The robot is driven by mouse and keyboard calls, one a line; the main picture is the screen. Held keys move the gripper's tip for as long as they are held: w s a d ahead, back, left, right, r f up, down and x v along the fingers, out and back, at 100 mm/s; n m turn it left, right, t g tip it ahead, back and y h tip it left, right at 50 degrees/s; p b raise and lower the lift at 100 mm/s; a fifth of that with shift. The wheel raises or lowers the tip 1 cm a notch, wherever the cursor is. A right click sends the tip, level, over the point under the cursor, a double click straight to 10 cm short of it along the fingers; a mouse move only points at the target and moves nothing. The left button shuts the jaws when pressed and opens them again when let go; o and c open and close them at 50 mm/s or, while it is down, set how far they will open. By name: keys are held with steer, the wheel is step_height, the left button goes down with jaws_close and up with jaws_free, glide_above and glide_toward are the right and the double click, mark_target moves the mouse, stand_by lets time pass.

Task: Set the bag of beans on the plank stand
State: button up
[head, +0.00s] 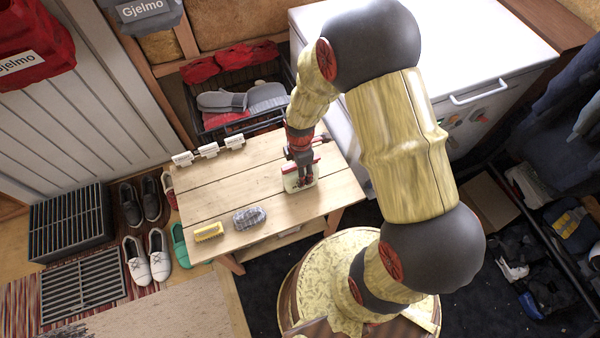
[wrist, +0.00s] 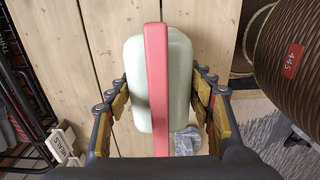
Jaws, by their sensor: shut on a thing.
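The bag of beans (head: 299,181) is pale with red edging and is upright in the head view, over the right part of the wooden plank stand (head: 225,185). In the wrist view the bag (wrist: 180,70) shows from above as a pale rounded body with a red strip along its middle. My gripper (head: 303,170) is shut on the bag from above, with one finger on each side in the wrist view (wrist: 160,95). The planks show beneath it. I cannot tell whether the bag's bottom touches the planks.
A black rack with slippers (head: 222,102) is behind, and a white chest (head: 465,60) behind right. The stand's middle is clear.

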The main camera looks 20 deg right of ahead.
steer(key=shift+w+f, duration=0.1)
steer(key=shift+f, duration=0.2)
steer(key=shift+f, duration=0.1)
steer(key=o, duration=1.8)
